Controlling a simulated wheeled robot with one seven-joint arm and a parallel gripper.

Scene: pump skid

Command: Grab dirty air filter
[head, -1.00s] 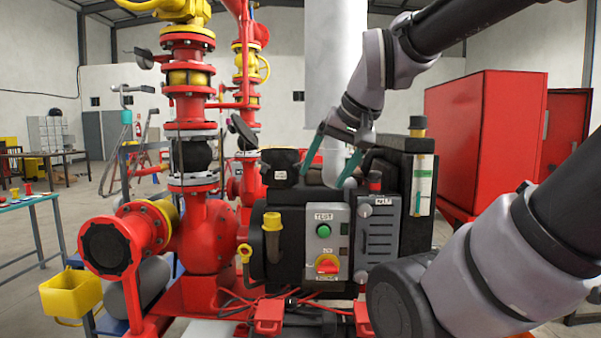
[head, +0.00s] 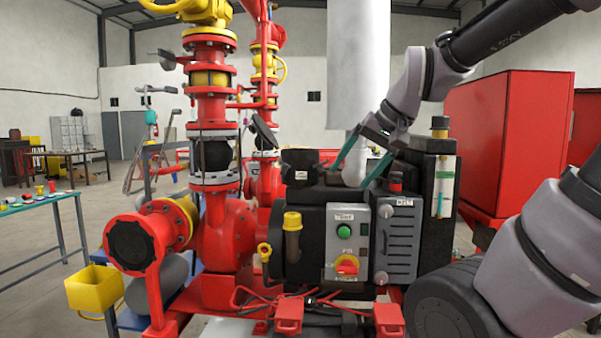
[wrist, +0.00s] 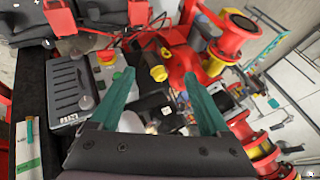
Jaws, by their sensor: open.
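My gripper (head: 354,178) is open and empty, its two teal fingers pointing down over the top of the black engine block (head: 312,225). The fingers also show in the wrist view (wrist: 160,74), spread apart. A black rounded housing with a small white label (head: 301,168) sits on top of the engine, left of the fingers and apart from them. A dark labelled part, perhaps the same housing, shows between the fingers in the wrist view (wrist: 160,106). I cannot tell for certain which part is the dirty air filter.
A grey control box (head: 346,240) with a green button and red-yellow switch is on the engine's front. A pale vertical pipe (head: 358,60) rises behind the gripper. Red pump piping (head: 225,235) stands left. A teal-topped table (head: 40,203) is far left.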

